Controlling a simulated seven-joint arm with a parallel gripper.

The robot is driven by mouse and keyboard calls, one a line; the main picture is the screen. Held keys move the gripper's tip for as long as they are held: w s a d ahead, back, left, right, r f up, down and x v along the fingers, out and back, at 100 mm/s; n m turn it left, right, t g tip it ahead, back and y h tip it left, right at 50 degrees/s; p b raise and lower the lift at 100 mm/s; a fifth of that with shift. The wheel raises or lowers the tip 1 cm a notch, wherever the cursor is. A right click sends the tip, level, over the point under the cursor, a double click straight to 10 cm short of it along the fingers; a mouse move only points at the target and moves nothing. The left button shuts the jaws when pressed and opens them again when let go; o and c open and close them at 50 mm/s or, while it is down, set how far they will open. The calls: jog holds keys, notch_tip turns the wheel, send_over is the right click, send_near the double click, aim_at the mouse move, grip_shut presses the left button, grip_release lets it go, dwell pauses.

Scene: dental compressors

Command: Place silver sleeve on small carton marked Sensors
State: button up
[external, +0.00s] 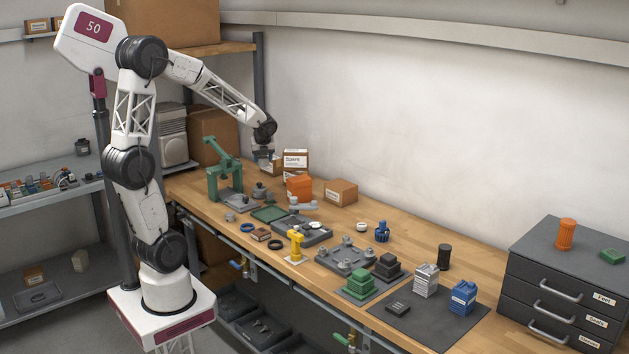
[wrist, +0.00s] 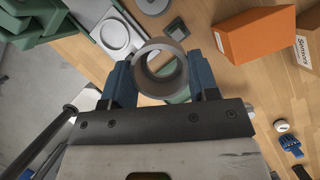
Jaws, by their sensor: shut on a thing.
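My gripper (wrist: 160,82) is shut on a silver sleeve (wrist: 139,70), a grey open ring held between its two blue fingers. In the external view my gripper (external: 263,156) is raised above the far left part of the bench, near the green press; the sleeve is too small to make out there. The small carton marked Sensors (wrist: 309,42) is partly cut off at the right edge of the wrist view. It appears to be the brown carton (external: 343,191) right of the orange box in the external view, apart from my gripper.
The orange box (external: 299,187) stands between my gripper and that carton. A carton marked Spare (external: 295,158) stands behind it. The green press (external: 222,170) is at the left. Several fixtures and parts cover the front; the bench behind the blue part (external: 382,232) is mostly clear.

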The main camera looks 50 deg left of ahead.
jog(key=w+d+f+m, duration=0.1)
jog(key=w+d+f, duration=0.1)
jog(key=w+d, duration=0.3)
jog(key=w+d+f+m, duration=0.1)
jog(key=w+d+f, duration=0.2)
jog(key=d, duration=1.1)
jog(key=w, duration=0.3)
jog(key=shift+d+m+t+h, duration=0.25)
jog(key=shift+m+t+h, duration=0.15)
jog(key=shift+w, duration=0.1)
send_over(341, 183)
jog(key=s+d, duration=0.1)
jog(key=shift+f, duration=0.7)
jog(key=shift+s+f, duration=0.1)
jog(key=shift+f, duration=1.65)
jog(key=shift+f, duration=0.2)
